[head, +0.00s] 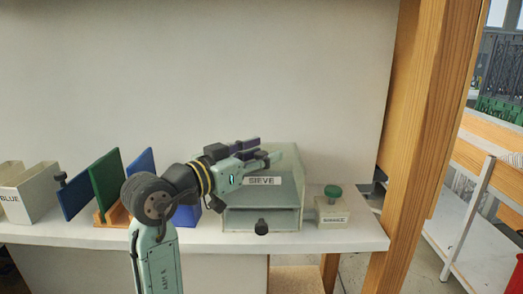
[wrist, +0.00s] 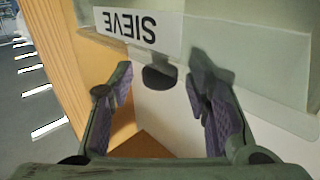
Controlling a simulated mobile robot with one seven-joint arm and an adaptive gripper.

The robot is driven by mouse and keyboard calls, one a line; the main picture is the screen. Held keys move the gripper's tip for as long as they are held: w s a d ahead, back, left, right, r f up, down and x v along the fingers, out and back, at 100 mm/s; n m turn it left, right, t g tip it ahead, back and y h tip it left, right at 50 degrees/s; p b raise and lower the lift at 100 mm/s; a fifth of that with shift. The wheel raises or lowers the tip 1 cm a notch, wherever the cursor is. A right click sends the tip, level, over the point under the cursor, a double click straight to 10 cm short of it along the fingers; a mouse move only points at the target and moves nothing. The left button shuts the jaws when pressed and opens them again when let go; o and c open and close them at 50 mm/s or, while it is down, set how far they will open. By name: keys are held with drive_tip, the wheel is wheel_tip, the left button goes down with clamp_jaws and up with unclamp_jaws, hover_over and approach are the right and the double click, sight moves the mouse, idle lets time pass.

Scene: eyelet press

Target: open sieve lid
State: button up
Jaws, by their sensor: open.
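The sieve box (head: 292,190) is pale green and partly see-through, and stands on the shelf near its right end. A white SIEVE label (head: 262,181) is on it, and shows upside down in the wrist view (wrist: 138,27). A dark round knob (head: 261,227) sticks out at its lower front. My gripper (head: 268,149) is over the box's upper left part in the head view, fingers apart. In the wrist view my gripper (wrist: 160,68) is open and empty, with the dark knob (wrist: 160,77) showing between the fingers, apparently untouched. I cannot tell where the lid's edges run.
A small pale box with a green knob (head: 332,192) stands right of the sieve. Green (head: 106,178) and blue (head: 75,197) panels and a BLUE bin (head: 35,192) stand at left. A wooden post (head: 420,150) rises at the shelf's right end. The wall is close behind.

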drive_tip(key=shift+w+d, duration=0.1)
drive_tip(key=shift+w, duration=0.05)
drive_tip(key=shift+c, duration=0.3)
clamp_jaws()
idle(0.6)
